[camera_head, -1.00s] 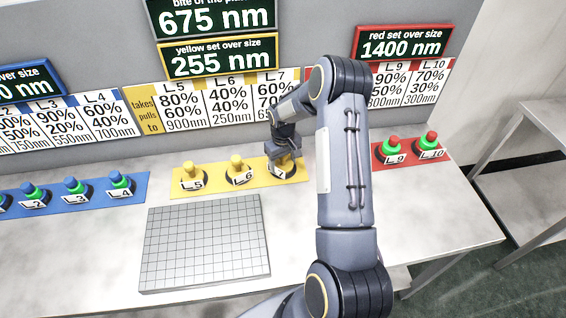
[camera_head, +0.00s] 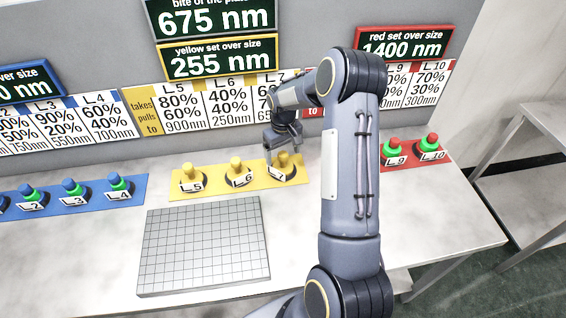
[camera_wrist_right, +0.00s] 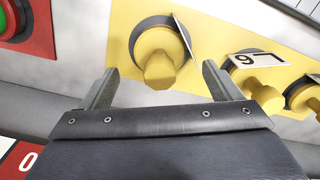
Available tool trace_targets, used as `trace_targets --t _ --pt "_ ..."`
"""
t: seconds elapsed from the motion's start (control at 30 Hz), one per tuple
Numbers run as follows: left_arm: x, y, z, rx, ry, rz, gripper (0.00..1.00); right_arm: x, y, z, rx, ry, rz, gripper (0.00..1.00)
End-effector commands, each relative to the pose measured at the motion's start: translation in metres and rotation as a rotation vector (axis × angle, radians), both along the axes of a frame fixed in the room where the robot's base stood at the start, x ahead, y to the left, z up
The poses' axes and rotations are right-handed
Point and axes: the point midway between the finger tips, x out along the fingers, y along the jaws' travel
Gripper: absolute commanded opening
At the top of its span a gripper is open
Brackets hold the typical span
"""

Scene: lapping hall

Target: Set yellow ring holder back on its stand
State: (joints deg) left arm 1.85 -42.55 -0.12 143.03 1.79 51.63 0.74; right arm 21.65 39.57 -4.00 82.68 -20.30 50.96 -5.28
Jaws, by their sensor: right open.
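The yellow ring holder L_7 (camera_head: 282,160) stands upright on its dark round base at the right end of the yellow stand strip (camera_head: 214,192). Its yellow knob also shows in the right wrist view (camera_wrist_right: 158,58), with the dark base around it and a white label beside it. My right gripper (camera_head: 284,147) is open just above L_7. In the right wrist view its two fingers (camera_wrist_right: 158,84) are apart, one on each side of the knob, with visible gaps. The yellow holders L_5 (camera_head: 187,172) and L_6 (camera_head: 236,166) stand on the same strip. My left gripper is out of view.
A gridded grey plate (camera_head: 205,245) lies in front of the yellow strip. A blue strip (camera_head: 137,190) with blue-topped holders is at left, a red strip (camera_head: 440,158) with L_9 and L_10 at right. A panel with signs rises behind. Bare table lies around the plate.

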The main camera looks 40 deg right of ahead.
Motion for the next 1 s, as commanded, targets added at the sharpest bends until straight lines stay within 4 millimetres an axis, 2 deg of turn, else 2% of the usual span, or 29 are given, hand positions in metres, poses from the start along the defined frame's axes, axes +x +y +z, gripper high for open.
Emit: trace_targets --t 0.1,0.2,0.4,0.47,0.57,0.67,0.8,0.9,1.0 --pt "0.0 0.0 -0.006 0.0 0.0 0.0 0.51 0.001 0.0 0.026 -0.003 -0.005 0.002 0.84" --pt "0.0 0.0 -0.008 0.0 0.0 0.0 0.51 0.001 0.0 0.043 -0.001 -0.003 0.001 0.84" --pt "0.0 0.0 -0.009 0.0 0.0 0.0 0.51 -0.001 0.001 0.064 0.002 -0.003 0.001 0.84" --pt "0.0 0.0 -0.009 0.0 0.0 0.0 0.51 -0.004 0.004 0.073 0.005 -0.014 -0.001 0.84" --pt "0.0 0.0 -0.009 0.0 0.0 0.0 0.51 -0.017 0.019 0.101 0.026 -0.056 -0.005 0.84" --pt "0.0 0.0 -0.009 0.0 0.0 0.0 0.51 -0.044 0.045 0.138 0.063 -0.124 -0.012 0.84" --pt "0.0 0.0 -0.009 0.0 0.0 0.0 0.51 -0.096 0.09 0.181 0.129 -0.228 -0.017 0.84" --pt "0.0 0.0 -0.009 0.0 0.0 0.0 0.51 -0.138 0.122 0.199 0.178 -0.299 -0.018 0.84" --pt "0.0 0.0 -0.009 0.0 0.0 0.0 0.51 -0.18 0.152 0.206 0.227 -0.365 -0.019 0.84"
